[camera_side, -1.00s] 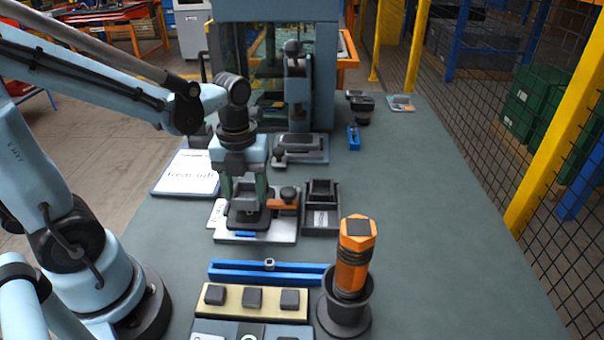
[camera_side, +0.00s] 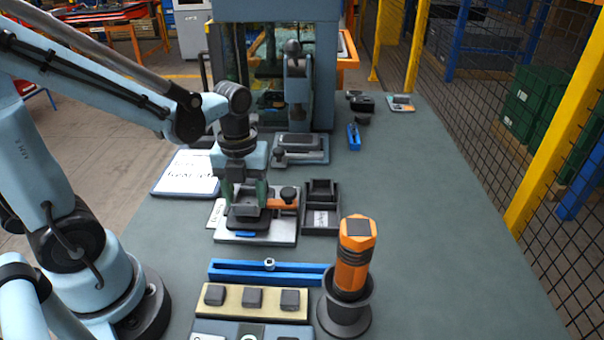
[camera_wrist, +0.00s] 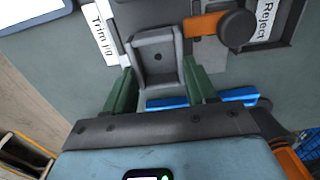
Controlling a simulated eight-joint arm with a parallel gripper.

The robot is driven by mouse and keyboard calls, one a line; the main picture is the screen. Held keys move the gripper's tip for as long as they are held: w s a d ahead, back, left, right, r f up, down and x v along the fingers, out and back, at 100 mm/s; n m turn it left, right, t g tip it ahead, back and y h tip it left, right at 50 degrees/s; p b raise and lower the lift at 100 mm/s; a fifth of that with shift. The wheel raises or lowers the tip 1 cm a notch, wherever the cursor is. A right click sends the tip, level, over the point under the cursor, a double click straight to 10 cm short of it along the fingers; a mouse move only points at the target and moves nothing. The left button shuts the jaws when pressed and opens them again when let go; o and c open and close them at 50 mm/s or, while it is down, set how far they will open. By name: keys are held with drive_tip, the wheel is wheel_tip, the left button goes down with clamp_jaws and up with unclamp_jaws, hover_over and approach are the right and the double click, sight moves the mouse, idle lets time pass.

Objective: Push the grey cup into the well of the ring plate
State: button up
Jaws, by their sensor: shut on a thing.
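A small square grey cup (camera_wrist: 158,58), open at the top, sits between the two green fingers of my gripper (camera_wrist: 160,90) in the wrist view. In the side view, my gripper (camera_side: 249,192) is low over the jig plate (camera_side: 285,222), shut on the grey cup (camera_side: 246,210). The cup is above a dark block; whether it touches the block is unclear. An orange clamp arm with a dark knob (camera_side: 288,194) lies just right of it. I cannot identify the ring plate for certain; a panel with a pale ring mark (camera_side: 250,337) is cut off by the bottom edge.
A dark reject bin (camera_side: 320,208) stands close right of the jig. A blue rail (camera_side: 266,272), a tan board with grey blocks (camera_side: 253,301) and an orange tool in a black holder (camera_side: 354,255) are nearer the camera.

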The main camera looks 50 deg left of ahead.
drive_tip(key=shift+f, duration=0.95)
idle(1.1)
idle(0.3)
drive_tip(key=o, duration=1.2)
drive_tip(key=shift+o, duration=0.2)
wheel_tip(320, 180, up, 12)
